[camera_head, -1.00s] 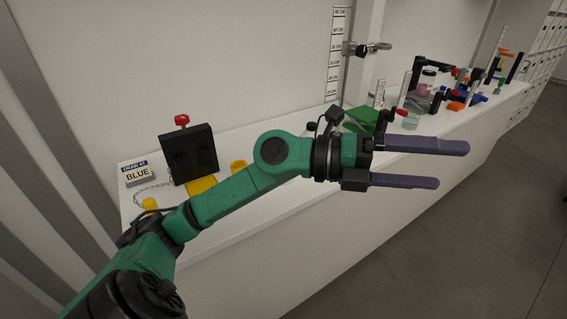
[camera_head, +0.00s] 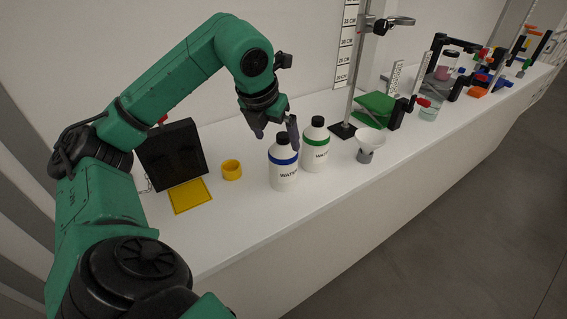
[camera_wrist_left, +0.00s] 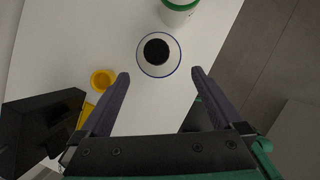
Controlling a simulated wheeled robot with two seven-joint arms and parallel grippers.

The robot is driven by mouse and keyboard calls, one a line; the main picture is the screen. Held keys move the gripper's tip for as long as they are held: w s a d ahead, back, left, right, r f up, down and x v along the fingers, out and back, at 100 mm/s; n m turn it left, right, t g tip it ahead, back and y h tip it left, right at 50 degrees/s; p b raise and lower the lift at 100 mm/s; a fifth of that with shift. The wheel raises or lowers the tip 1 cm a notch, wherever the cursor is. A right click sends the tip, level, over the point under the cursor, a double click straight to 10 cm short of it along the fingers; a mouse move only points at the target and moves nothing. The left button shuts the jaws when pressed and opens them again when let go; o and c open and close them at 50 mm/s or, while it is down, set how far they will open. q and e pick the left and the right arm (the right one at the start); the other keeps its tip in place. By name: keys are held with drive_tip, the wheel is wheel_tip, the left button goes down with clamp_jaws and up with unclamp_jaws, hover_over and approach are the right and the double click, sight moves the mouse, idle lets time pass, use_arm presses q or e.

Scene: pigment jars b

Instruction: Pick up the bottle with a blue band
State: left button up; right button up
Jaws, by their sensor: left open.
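The white bottle with a blue band (camera_head: 283,170) and a black cap stands upright on the white bench. In the left wrist view the blue-banded bottle (camera_wrist_left: 158,54) is seen from above, just beyond and between the fingertips. My left gripper (camera_head: 276,133) is open and empty, pointing down at the bottle's cap in the head view. Its purple fingers (camera_wrist_left: 159,73) are spread wide in the wrist view. A similar white bottle with a green band (camera_head: 316,148) stands close to the right. My right gripper is not in view.
A yellow cup (camera_head: 231,170), a yellow tray (camera_head: 190,196) and a black box (camera_head: 172,156) stand left of the bottles. A white funnel (camera_head: 370,141) and a stand with a black base (camera_head: 342,131) are to the right. The bench front is clear.

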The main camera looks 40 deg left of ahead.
sight(280, 149)
use_arm(q)
drive_tip(key=x, duration=0.3)
drive_tip(key=shift+f, duration=0.3)
drive_tip(key=p+x, duration=0.1)
drive_tip(key=x, duration=0.5)
drive_tip(key=shift+w+a+r, duration=0.1)
drive_tip(key=shift+w+r, duration=0.05)
drive_tip(key=shift+f, duration=0.2)
drive_tip(key=shift+c, duration=0.9)
drive_tip(key=c, duration=0.9)
drive_tip(key=shift+o, duration=0.2)
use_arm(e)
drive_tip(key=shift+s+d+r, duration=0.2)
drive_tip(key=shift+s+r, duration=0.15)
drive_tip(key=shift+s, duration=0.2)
use_arm(q)
drive_tip(key=shift+r, duration=0.15)
